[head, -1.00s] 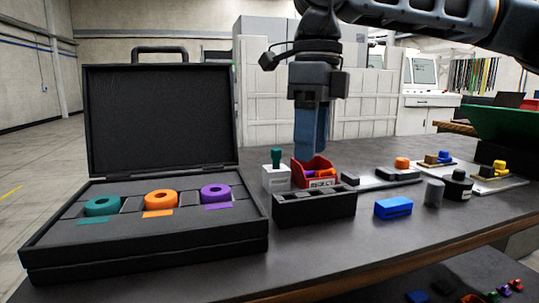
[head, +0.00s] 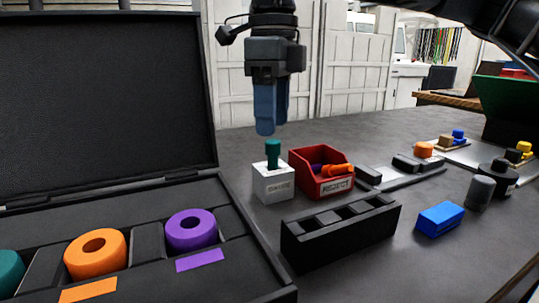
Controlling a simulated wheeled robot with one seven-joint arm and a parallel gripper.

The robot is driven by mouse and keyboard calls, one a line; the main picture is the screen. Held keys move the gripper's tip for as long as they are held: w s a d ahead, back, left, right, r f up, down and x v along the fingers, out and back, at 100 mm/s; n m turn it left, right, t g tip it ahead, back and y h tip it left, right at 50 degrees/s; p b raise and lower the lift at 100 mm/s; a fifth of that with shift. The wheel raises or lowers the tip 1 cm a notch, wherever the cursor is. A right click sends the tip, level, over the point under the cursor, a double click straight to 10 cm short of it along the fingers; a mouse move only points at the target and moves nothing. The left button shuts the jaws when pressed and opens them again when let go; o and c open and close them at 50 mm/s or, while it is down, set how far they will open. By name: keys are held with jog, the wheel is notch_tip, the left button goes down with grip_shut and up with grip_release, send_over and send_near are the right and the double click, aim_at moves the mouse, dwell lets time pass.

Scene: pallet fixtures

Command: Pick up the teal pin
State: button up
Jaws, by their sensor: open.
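The teal pin (head: 273,153) stands upright in a small white block (head: 273,186) on the dark table. Its lower part is hidden inside the block. My gripper (head: 267,128) points down with its blue fingers just above the top of the pin in the picture. It is open with nothing between the fingers. From this angle I cannot tell how exactly the fingers line up with the pin in depth.
A red REJECT bin (head: 335,188) holding orange and purple pieces stands right of the block. A black slotted rack (head: 340,235) lies in front. An open black case (head: 225,281) with ring parts is at left. A blue block (head: 440,219) and grey cylinder (head: 480,193) are at right.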

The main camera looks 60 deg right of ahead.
aim_at(273, 141)
notch_tip(273, 141, down, 6)
jog(key=shift+r+b, duration=0.15)
jog(key=shift+b, duration=0.3)
jog(key=shift+c, duration=0.3)
grip_shut()
